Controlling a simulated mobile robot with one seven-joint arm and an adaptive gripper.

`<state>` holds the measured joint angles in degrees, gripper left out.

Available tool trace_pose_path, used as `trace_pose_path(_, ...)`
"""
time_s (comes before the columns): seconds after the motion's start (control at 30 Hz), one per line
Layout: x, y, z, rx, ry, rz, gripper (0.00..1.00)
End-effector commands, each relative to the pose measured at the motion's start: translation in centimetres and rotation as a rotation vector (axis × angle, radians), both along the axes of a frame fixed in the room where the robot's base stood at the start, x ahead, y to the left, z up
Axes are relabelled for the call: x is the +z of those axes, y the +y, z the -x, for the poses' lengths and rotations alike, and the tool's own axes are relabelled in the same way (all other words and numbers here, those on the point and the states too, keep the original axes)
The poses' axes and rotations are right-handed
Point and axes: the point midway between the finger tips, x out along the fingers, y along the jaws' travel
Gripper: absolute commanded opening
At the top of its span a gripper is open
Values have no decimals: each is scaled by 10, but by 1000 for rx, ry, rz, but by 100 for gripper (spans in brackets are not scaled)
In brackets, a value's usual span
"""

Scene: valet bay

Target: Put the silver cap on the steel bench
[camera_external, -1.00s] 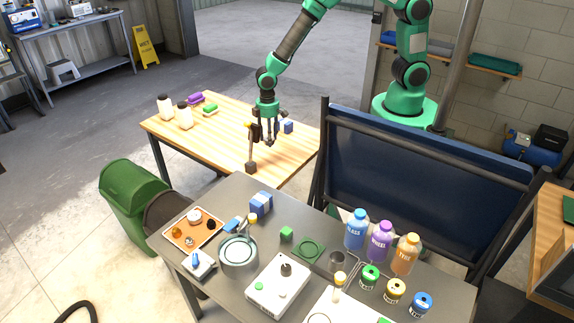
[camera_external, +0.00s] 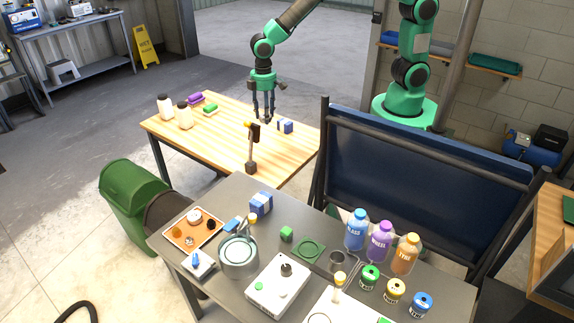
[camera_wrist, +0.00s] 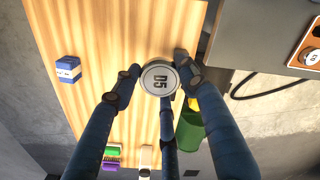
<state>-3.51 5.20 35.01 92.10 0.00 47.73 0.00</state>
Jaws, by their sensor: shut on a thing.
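My gripper (camera_external: 265,118) is above the wooden table, its fingers pointing down. In the wrist view, the fingertips of my gripper (camera_wrist: 159,82) close around a round silver cap (camera_wrist: 160,78) with dark lettering on its top face. In the external view the cap is mostly hidden among the fingertips. The steel bench (camera_external: 216,203) is the grey worktop in the foreground, nearer the camera than my gripper. A corner of the bench shows at the upper right of the wrist view (camera_wrist: 245,50).
The wooden table (camera_external: 215,132) holds a blue-white box (camera_external: 285,126), white bottles, brushes and a short post (camera_external: 252,150) near my gripper. The bench is crowded: an orange tray (camera_external: 180,240), a round pot (camera_external: 238,262), bottles and cans. A blue panel (camera_external: 410,165) stands behind it.

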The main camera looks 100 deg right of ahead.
Motion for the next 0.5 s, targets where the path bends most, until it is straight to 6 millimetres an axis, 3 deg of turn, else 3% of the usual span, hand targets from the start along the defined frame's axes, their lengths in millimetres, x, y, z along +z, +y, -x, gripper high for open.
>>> trace_pose_path(0.27, 1, 70, -16, 103, -1, 0, 12)
trace_pose_path(0.5, 2, 149, -25, 214, -2, -1, 12)
